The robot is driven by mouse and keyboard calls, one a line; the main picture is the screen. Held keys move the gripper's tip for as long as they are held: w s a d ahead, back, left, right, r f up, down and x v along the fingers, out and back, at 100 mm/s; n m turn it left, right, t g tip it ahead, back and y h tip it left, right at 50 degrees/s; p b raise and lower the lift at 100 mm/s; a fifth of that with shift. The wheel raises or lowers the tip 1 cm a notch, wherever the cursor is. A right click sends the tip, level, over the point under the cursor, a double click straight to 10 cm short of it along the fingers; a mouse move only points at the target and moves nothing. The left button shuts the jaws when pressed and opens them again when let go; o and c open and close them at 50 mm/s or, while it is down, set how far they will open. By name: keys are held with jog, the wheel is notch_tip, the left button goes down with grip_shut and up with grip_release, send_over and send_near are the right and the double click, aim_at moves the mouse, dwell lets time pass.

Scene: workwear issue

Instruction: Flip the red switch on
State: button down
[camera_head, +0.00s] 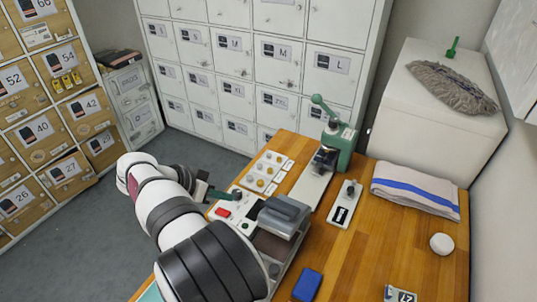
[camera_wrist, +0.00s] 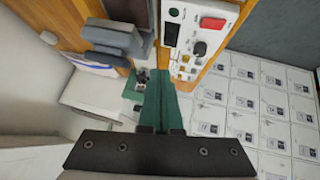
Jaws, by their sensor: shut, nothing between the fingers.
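The red switch (camera_head: 223,212) is a rocker on the pale control panel of a grey-topped machine (camera_head: 284,214) at the left edge of the wooden bench. In the wrist view the red switch (camera_wrist: 213,25) is at the top, beside a dark display and a black knob (camera_wrist: 200,48). Whether it is on or off I cannot tell. My gripper (camera_head: 232,194) is just beyond the panel, close to the switch but apparently not touching it. Its green fingers (camera_wrist: 158,88) are together and empty, and lie below and left of the switch in the wrist view.
A green hand press (camera_head: 340,140) stands behind the machine, next to a board of round buttons (camera_head: 264,172). A folded towel (camera_head: 415,189), a white ball (camera_head: 441,243) and a blue block (camera_head: 307,285) lie on the bench (camera_head: 365,262). Lockers (camera_head: 230,60) stand behind.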

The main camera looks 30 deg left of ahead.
jog(key=s+a+f+t+y, duration=0.1)
jog(key=s+a+f, duration=0.1)
jog(key=s+a, duration=0.2)
jog(key=a, duration=0.3)
jog(key=shift+f+n+t, duration=0.25)
jog(key=shift+n+t, duration=0.05)
jog(key=shift+w, duration=0.1)
send_over(228, 211)
jog(key=s+a, duration=0.1)
jog(key=s, duration=0.2)
notch_tip(228, 211, down, 7)
jog(key=shift+r, duration=0.1)
jog(key=f, duration=0.3)
jog(key=shift+w+d+f, duration=0.1)
jog(key=shift+d+f, duration=0.15)
jog(key=shift+f, duration=0.35)
